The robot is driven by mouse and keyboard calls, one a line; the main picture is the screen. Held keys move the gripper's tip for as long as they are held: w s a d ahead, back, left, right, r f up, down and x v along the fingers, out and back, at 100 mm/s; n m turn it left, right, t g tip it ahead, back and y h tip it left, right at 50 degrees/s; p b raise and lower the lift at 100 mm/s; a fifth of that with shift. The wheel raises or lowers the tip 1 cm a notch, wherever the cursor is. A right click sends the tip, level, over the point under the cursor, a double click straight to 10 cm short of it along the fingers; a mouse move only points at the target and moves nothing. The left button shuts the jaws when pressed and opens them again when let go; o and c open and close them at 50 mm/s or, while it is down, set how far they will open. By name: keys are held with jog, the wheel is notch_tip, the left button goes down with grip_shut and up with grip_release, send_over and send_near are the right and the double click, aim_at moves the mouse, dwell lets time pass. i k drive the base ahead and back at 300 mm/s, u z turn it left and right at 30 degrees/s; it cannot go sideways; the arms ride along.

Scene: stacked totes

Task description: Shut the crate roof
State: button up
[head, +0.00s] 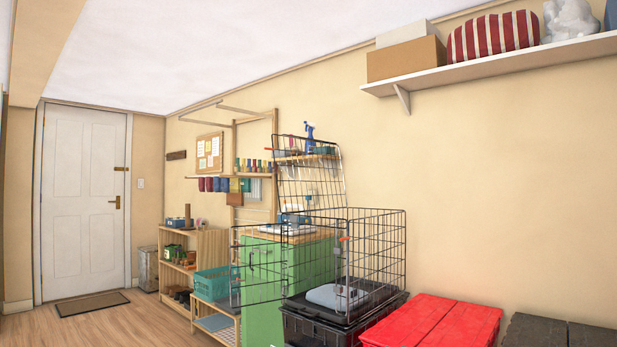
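A black wire crate (378,246) stands on a black tote right of centre in the head view. Its roof, a wire panel (312,172), is raised and stands nearly upright above the crate, leaning slightly back to the left. The crate's top is open. Another wire panel (268,267) extends left in front of the green cabinet; I cannot tell whether it is a side or an open door. A grey-white cushion-like thing (336,296) lies inside the crate. A small orange piece (345,239) shows near the crate's top edge. My gripper is not in view.
The black tote (325,328) is under the crate, with a red-lidded tote (435,322) and a dark tote (560,331) to its right. A green cabinet (262,310) stands behind. A loaded wall shelf (490,62) is high right. Wooden floor (135,325) is clear at left.

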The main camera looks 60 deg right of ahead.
aim_at(284, 135)
jog(key=z, duration=0.15)
jog(key=i, duration=1.8)
jog(key=z, duration=0.7)
jog(key=i, duration=1.35)
jog(key=z, duration=1.95)
jog(key=i, duration=0.8)
jog(key=z, duration=0.15)
jog(key=k, duration=0.65)
jog(key=u, duration=0.9)
jog(key=i, duration=1.35)
jog(key=z, duration=0.55)
